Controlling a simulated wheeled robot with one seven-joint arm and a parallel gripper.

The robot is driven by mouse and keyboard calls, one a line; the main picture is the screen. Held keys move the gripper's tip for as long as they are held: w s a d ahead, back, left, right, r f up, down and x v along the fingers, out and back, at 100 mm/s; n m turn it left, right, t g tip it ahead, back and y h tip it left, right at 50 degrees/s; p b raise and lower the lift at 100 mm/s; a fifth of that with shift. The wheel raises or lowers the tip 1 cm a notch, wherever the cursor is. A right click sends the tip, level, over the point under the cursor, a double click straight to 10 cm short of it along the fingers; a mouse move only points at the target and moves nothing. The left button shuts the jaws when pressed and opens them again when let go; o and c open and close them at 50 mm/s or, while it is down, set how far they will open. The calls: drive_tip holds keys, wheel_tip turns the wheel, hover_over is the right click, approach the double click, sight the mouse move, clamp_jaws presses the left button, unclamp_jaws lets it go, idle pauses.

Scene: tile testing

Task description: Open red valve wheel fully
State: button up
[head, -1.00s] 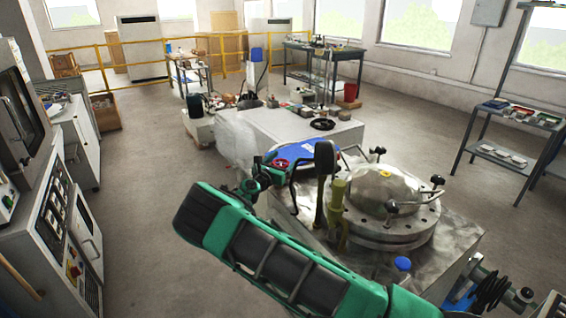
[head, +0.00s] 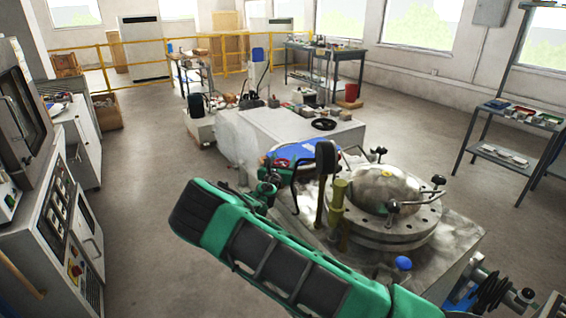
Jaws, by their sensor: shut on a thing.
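The red valve wheel (head: 281,162) shows small in the head view, in front of a blue surface and left of the large round flanged lid. My green and black arm reaches across the foreground, and its green wrist end shows just below and left of the wheel. My gripper (head: 274,172) is at the wheel's near left edge and looks shut on it. The fingers are small and partly hidden by the wrist, so the exact grip on the rim is unclear.
The flanged lid (head: 388,205) with black-knobbed handles stands right of the wheel. An olive post (head: 338,205) and a dark upright piece (head: 325,160) stand close beside it. A grey control cabinet (head: 60,215) is at the left. Open floor lies between.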

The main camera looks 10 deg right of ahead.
drive_tip(key=n+y, duration=0.1)
drive_tip(key=y, duration=0.1)
drive_tip(key=n+t+y, duration=0.1)
drive_tip(key=y, duration=0.1)
drive_tip(key=n+t+y, duration=0.1)
drive_tip(key=n, duration=0.1)
drive_tip(key=shift+w+a+y, duration=0.2)
drive_tip(key=shift+a+y, duration=0.15)
drive_tip(key=shift+y, duration=0.05)
drive_tip(key=shift+a+n+y, duration=0.25)
drive_tip(key=shift+n+y, duration=0.35)
drive_tip(key=shift+y, duration=0.35)
drive_tip(key=shift+a+n+y, duration=0.2)
drive_tip(key=shift+n+y, duration=0.4)
drive_tip(key=shift+y, duration=0.35)
drive_tip(key=shift+r, duration=0.1)
drive_tip(key=o, duration=1)
drive_tip(key=shift+o, duration=0.2)
drive_tip(key=shift+w+r, duration=0.1)
drive_tip(key=shift+r, duration=0.3)
wheel_tip(320, 180, up, 3)
drive_tip(key=shift+f, duration=0.1)
drive_tip(key=s+a+r, duration=0.6)
drive_tip(key=a+r, duration=0.1)
drive_tip(key=a, duration=0.3)
